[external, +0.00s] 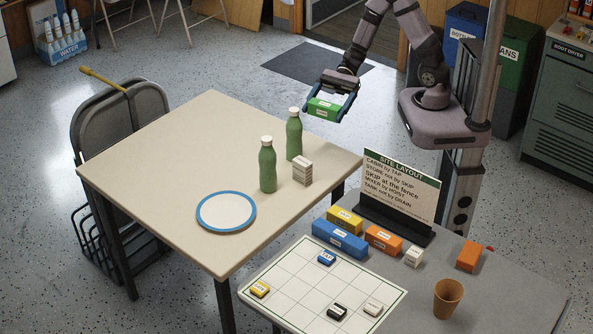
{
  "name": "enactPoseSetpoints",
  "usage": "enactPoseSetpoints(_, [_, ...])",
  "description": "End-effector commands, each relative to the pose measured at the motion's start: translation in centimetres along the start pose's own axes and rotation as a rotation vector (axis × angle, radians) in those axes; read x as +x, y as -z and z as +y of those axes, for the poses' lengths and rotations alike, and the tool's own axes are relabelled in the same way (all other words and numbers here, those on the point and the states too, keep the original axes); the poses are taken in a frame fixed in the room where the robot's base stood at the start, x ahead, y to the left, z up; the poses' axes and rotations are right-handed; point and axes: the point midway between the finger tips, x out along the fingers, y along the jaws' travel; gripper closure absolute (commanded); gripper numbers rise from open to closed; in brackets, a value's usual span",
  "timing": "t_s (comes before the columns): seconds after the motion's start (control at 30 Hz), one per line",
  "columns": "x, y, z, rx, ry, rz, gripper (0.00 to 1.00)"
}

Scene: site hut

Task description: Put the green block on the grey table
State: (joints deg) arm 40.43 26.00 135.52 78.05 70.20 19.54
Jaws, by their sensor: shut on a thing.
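My gripper (331,103) is shut on the green block (323,109), which carries a white label. It holds the block in the air, seen just beyond the back right edge of the beige table. The grey table (515,300) is at the lower right, nearer the camera. The block is well apart from it.
The grey table bears a site layout sign (400,190), a gridded sheet (290,313) with small blocks, several larger blocks and a brown cup (448,298). Its right front is bare. The beige table (160,160) holds two green bottles (268,168), a pale block (302,171) and a blue-rimmed plate (226,211).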

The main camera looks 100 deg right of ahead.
Motion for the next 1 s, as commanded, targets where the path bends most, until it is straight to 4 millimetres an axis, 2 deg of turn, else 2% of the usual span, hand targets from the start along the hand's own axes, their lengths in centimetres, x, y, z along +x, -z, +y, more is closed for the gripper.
enactPoseSetpoints(0.17, [-1.2,-2.9,0.0,-0.006,0.002,0.0,0.4])
enactPoseSetpoints(0.57, [-3.1,-7.5,0.0,-0.004,0.001,-0.001,0.4])
enactPoseSetpoints(0.87, [1.8,-6.7,-1.6,-0.022,-0.059,-0.001,0.4])
enactPoseSetpoints(1.0, [4.9,-6.9,-2.3,-0.033,-0.084,-0.001,0.4])
